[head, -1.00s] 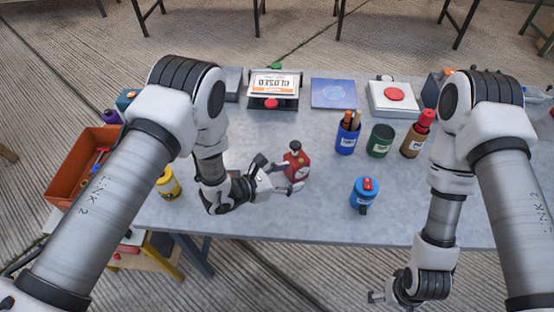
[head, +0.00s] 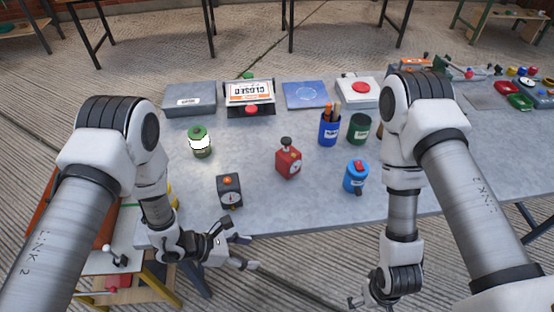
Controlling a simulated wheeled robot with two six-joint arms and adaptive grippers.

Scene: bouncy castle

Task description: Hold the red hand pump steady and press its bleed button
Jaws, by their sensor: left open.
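The red hand pump (head: 288,162) stands upright near the middle of the grey table, with a dark knob on top. I cannot make out its bleed button for sure. My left gripper (head: 250,252) is open and empty at the table's front edge, below and left of the red pump and clear of it. My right gripper (head: 356,301) hangs low in front of the table at the bottom of the view, well away from the pump. Its fingers are too small and cut off to judge.
A black gauge box (head: 229,192) with an orange button stands between my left gripper and a green canister (head: 200,145). A blue canister (head: 356,178) stands right of the pump. Blue (head: 329,131) and green (head: 358,130) cups stand behind. The table (head: 315,210) is bare in front of the pump.

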